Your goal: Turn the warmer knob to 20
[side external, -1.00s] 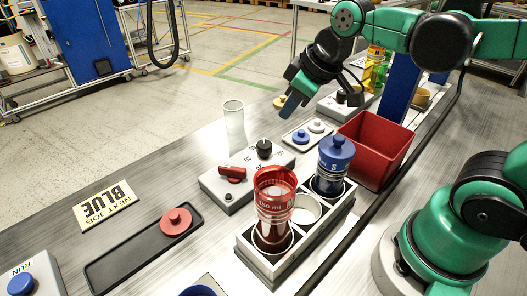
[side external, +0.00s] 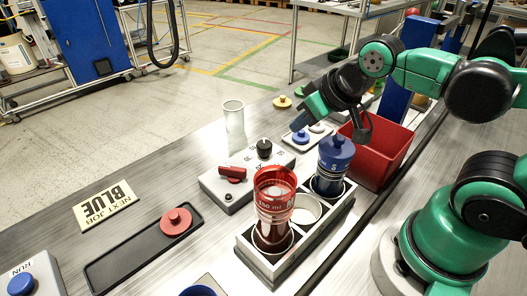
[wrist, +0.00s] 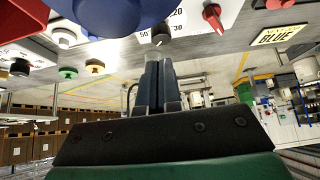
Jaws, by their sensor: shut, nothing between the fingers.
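The warmer knob appears to be the black knob (side external: 264,147) on the grey box (side external: 222,190). In the wrist view the black knob (wrist: 160,37) has the numbers 20, 30 and 50 printed around it; I cannot tell which one it points to. A red lever knob (side external: 232,173) sits on the same box and also shows in the wrist view (wrist: 213,15). My gripper (side external: 301,120) is up in the air, right of and beyond the black knob, apart from it. In the wrist view its fingers (wrist: 160,65) are shut and empty.
A rack (side external: 268,265) holds a red container (side external: 274,205) and a blue-capped container (side external: 337,158). A red bin (side external: 386,155) stands near my gripper. A clear cup (side external: 233,117) stands behind the box. A tray (side external: 130,255) with a red-knobbed disc and a BLUE sign (side external: 104,206) lie left.

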